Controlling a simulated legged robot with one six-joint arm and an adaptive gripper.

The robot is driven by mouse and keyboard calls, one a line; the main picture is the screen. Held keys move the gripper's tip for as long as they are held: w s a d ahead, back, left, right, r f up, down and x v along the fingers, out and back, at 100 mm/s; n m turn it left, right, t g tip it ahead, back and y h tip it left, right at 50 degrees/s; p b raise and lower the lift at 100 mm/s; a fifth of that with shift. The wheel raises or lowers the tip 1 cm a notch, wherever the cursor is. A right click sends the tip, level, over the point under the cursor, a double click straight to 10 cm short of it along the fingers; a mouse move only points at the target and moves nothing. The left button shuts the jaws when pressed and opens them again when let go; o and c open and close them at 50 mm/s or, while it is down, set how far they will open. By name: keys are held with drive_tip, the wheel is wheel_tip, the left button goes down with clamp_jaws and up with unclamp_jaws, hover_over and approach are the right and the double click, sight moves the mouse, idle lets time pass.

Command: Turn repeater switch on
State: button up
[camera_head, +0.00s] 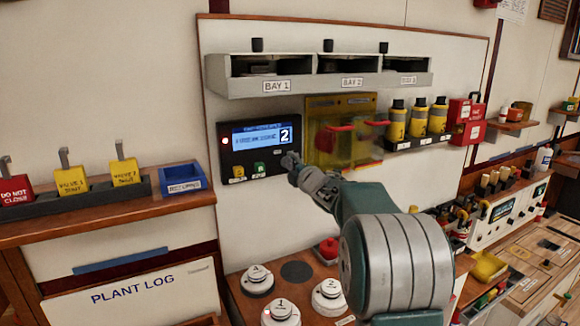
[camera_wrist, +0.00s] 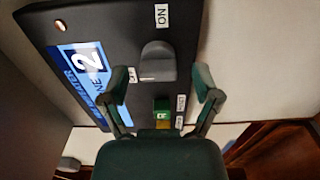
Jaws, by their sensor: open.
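The black control panel (camera_head: 226,163) hangs on the white backboard, with a blue screen (camera_head: 258,137) showing a large 2. In the wrist view the panel (camera_wrist: 115,40) has a dark grey switch lever (camera_wrist: 157,62), an ON label (camera_wrist: 162,14) and a small label, partly hidden, by my left finger. Screen text seems to read "repeater". My gripper (camera_head: 292,161) is at the panel's lower right corner. In the wrist view my gripper (camera_wrist: 161,76) is open, with one finger either side of the lever. I cannot tell whether they touch it. In the head view the gripper hides the lever.
Green (camera_head: 260,169) and yellow (camera_head: 239,173) buttons sit low on the panel. A yellow clear-fronted box (camera_head: 340,140) with red handles is close at right. The bay shelf (camera_head: 300,84) juts out above. A blue tray (camera_head: 181,179) is at left, numbered white knobs (camera_head: 281,312) below.

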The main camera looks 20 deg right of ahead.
drive_tip(key=shift+w+a, duration=0.1)
drive_tip(key=shift+w, duration=0.4)
drive_tip(key=shift+c, duration=0.4)
drive_tip(key=shift+d, duration=0.2)
clamp_jaws()
